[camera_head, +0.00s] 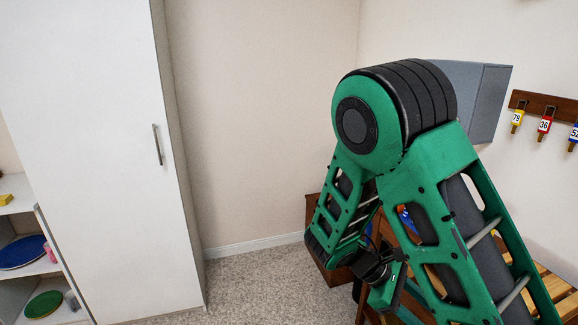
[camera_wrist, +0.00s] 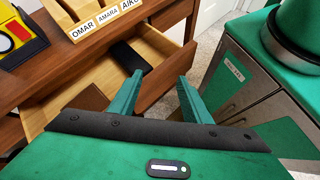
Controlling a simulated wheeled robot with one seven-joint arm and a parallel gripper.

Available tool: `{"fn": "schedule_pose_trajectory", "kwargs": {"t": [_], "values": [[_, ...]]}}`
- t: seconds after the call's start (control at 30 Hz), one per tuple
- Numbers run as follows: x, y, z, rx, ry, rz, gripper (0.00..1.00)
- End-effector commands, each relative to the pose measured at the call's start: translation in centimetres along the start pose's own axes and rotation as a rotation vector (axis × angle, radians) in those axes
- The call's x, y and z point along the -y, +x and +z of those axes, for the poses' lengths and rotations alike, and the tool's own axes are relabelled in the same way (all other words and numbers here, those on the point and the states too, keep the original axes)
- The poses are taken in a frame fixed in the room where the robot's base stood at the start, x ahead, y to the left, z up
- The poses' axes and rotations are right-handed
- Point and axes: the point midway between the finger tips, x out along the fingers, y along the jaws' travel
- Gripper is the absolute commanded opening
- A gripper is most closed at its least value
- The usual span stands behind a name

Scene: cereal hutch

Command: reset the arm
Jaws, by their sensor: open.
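My gripper (camera_wrist: 160,95) shows in the wrist view with its two green fingers apart and nothing between them. An open wooden drawer (camera_wrist: 165,50) lies beyond and below the fingertips. A dark flat item (camera_wrist: 130,58) rests in the drawer near the left finger; I cannot tell what it is. In the head view my green arm is folded with its elbow high, and the gripper's fingers are not clear there.
Name plates (camera_wrist: 103,20) stand above the drawer. A white cabinet (camera_head: 90,130) with a closed door is at left, beside shelves (camera_head: 30,268) holding coloured plates. A grey box (camera_head: 488,95) and hooks with numbered tags (camera_head: 545,124) are on the right wall. Carpet (camera_head: 255,285) is clear in the middle.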

Motion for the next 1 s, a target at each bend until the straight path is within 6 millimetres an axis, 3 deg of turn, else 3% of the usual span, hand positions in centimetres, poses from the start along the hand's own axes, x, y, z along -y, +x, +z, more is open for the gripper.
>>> {"fn": "schedule_pose_trajectory", "kwargs": {"t": [0.47, 1.0], "values": [[0.2, 2.3, 10.4, -0.269, 0.528, -0.386, 0.44], [4.5, 3.3, 20.4, -0.490, 1.140, -0.739, 0.44]]}}
